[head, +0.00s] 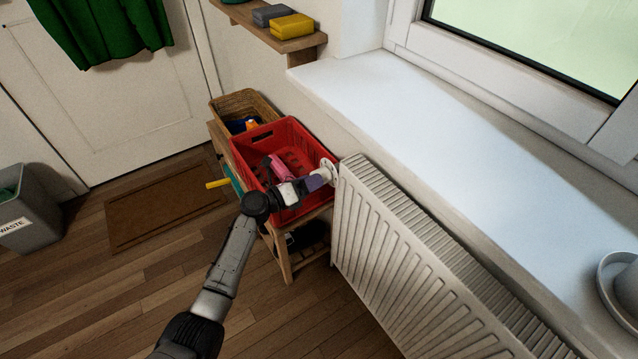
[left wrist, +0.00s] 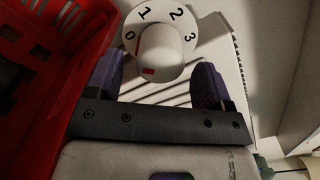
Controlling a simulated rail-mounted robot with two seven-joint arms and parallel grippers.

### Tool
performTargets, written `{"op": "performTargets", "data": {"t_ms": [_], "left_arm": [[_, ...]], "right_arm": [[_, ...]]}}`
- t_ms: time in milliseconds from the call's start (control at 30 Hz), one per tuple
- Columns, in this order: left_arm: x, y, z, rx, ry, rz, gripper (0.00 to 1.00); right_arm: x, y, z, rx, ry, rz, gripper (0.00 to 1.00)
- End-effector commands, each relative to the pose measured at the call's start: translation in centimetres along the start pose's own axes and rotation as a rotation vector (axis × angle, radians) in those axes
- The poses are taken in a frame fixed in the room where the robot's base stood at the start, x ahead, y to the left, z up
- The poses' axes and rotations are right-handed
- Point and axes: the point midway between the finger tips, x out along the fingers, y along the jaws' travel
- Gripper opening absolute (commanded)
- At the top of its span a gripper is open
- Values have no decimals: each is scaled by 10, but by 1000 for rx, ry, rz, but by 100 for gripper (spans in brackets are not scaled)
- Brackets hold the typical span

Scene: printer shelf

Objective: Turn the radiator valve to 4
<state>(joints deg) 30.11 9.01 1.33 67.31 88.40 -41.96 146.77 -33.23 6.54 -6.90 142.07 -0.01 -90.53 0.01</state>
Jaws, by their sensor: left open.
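The radiator valve is a white knob (left wrist: 160,48) on a round white dial (left wrist: 155,18) printed with 0, 1, 2 and 3; I see no 4. A red mark shows on the knob's lower left, and a thin red line lies near the 0. Contact cannot be told. My right gripper is not in view.
A red crate (head: 240,142) stands on a wooden bench, close left of my gripper. A wicker basket (head: 232,106) is behind it. The white windowsill (head: 400,95) runs above the radiator. A waste bin (head: 38,222) and doormat (head: 150,215) are at the left; the floor between is clear.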

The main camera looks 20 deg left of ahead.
Motion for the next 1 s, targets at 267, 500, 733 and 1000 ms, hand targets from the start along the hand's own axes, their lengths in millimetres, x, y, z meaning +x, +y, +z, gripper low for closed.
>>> {"op": "performTargets", "data": {"t_ms": [267,500,733,1000], "left_arm": [[27,1,-1,-1,0,-1,75],[33,0,0,0,1,0,75],[33,0,0,0,1,0,72],[32,0,0,0,1,0,46]], "right_arm": [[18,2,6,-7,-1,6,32],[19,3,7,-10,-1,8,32],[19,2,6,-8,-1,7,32],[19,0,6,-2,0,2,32]]}}
